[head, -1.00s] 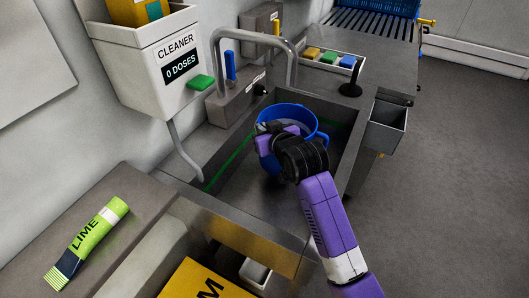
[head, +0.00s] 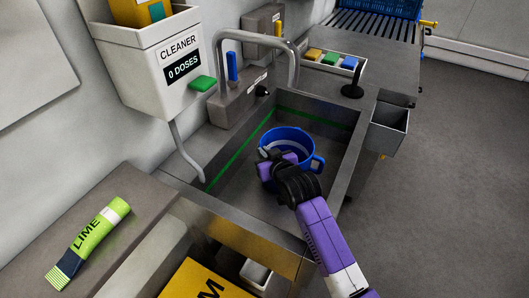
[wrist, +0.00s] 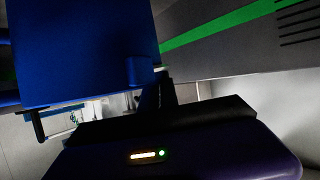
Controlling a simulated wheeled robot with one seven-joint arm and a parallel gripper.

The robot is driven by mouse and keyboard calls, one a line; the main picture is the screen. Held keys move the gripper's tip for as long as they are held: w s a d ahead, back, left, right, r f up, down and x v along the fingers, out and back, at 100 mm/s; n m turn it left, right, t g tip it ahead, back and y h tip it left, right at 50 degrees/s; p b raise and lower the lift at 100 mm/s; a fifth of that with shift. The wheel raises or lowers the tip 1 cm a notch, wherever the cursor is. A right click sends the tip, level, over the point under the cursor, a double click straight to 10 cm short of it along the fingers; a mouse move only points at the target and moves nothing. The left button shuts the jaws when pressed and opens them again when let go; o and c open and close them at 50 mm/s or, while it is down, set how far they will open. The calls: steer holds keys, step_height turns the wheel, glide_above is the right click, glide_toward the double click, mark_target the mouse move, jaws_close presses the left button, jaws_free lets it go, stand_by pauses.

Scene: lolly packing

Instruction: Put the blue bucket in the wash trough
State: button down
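The blue bucket (head: 302,143) is upright inside the grey wash trough (head: 240,160), low between its walls. Whether its base touches the trough floor is hidden. My gripper (head: 272,163) is at the bucket's near side and covers part of it. In the wrist view the bucket's blue wall (wrist: 85,50) fills the upper left, with a small blue tab at the dark fingers (wrist: 152,95). The gripper appears shut on the bucket, though the contact is partly hidden.
A curved tap (head: 294,62) arches over the trough's back corner. A cleaner dispenser (head: 175,60) reading 0 doses hangs at the left. Colored sponges (head: 330,60) lie in a tray beyond the trough. A lime tube (head: 88,240) lies on the near-left counter.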

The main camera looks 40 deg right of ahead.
steer(key=c, duration=2.1)
jaws_free()
steer(key=shift+f, duration=0.1)
steer(key=o, duration=0.5)
steer(key=v, duration=1.2)
